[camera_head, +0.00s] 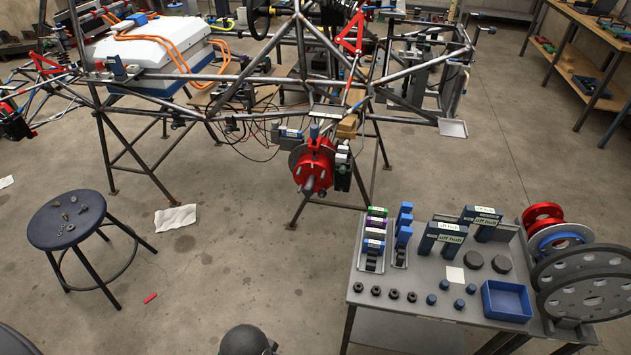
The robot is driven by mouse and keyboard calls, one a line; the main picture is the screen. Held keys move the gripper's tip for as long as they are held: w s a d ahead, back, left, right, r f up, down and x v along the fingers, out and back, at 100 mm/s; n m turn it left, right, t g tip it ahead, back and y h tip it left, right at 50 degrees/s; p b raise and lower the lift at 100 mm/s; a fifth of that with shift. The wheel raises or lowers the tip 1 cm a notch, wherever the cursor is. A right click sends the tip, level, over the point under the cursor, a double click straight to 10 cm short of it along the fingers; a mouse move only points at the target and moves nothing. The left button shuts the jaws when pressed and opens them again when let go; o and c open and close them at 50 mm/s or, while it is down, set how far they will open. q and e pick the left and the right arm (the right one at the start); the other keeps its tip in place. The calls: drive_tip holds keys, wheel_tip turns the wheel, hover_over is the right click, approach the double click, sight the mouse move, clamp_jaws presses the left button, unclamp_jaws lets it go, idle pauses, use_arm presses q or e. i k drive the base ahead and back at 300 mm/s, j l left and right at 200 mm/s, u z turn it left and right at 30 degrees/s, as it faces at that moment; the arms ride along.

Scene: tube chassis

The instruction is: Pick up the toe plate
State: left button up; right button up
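I cannot tell for certain which thing is the toe plate. Large grey slotted round plates (583,272) stand on edge, leaning at the right end of the metal cart (403,306). A small pale flat square (455,274) lies on the cart top near its middle. Neither of my grippers shows in the head view. Dark rounded parts at the bottom edge show no fingers.
A blue tray (507,301) and several dark nuts sit along the cart's front. Red and blue rings (543,215) stand behind the grey plates. The tube chassis (300,70) with a red hub (314,165) stands behind. A stool (66,219) is left.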

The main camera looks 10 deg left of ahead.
sight(490, 227)
drive_tip(key=i+j+z, duration=0.15)
drive_tip(key=z, duration=0.3)
drive_tip(key=j+z, duration=0.45)
drive_tip(key=i+j+z, duration=0.1)
drive_tip(key=j+z, duration=0.35)
drive_tip(key=l, duration=0.15)
